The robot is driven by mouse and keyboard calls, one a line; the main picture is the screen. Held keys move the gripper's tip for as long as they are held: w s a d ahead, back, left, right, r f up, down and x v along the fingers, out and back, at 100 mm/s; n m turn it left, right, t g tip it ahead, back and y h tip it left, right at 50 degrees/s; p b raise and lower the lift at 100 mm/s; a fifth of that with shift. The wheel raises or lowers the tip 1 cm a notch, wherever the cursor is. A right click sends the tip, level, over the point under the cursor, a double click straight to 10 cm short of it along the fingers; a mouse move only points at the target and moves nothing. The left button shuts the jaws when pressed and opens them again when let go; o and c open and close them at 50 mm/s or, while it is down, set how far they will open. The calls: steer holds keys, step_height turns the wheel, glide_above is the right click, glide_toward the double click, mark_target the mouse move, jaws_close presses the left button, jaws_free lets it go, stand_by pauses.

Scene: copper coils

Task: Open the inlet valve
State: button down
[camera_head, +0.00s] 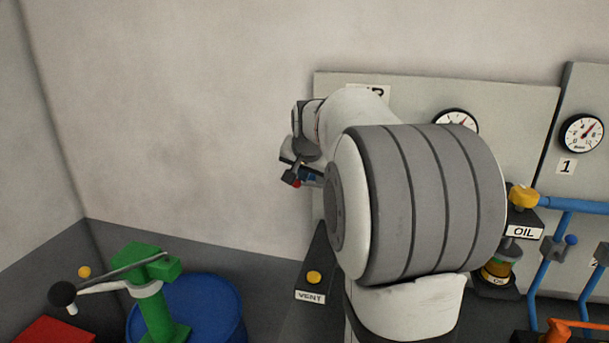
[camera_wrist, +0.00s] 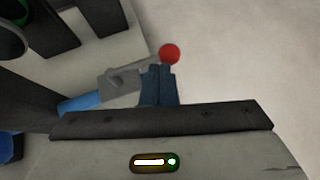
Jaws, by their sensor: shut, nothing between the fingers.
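A valve with a grey lever (camera_wrist: 125,80) ending in a red ball knob (camera_wrist: 169,53) shows in the wrist view, on a blue pipe (camera_wrist: 80,103). No inlet label is readable on it. My gripper (camera_wrist: 160,70) is shut and empty, its dark blue fingertips at the knob end of the lever, just below the knob in the picture. I cannot tell whether they touch the lever. In the head view the red knob (camera_head: 296,183) shows small at the left edge of the panel. My arm hides most of the valve there.
A VENT box with a yellow button (camera_head: 314,277) stands below my arm. A green hand pump (camera_head: 153,300) is by a blue drum (camera_head: 213,305) at lower left. At right are gauges (camera_head: 582,133), blue pipes (camera_head: 575,205) and an OIL unit (camera_head: 523,231). The wall at left is bare.

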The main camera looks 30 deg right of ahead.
steer(key=w+a+v, duration=0.1)
steer(key=v, duration=0.6)
steer(key=w+a+v, duration=0.1)
steer(key=v, duration=0.6)
steer(key=shift+a+r, duration=0.3)
steer(key=shift+r, duration=0.1)
steer(key=s+a+f+n+g+y, duration=0.1)
steer(key=s+a+f+n, duration=0.3)
steer(key=s+f, duration=0.8)
steer(key=s+a+f+n+g+y, duration=0.1)
steer(key=s+a+f+n+g, duration=0.1)
steer(key=s+a+f+n, duration=0.3)
steer(key=s+a+f, duration=0.3)
steer(key=s+f, duration=0.4)
steer(key=shift+a+g, duration=0.25)
steer(key=shift+g, duration=0.15)
steer(key=shift+f, duration=0.1)
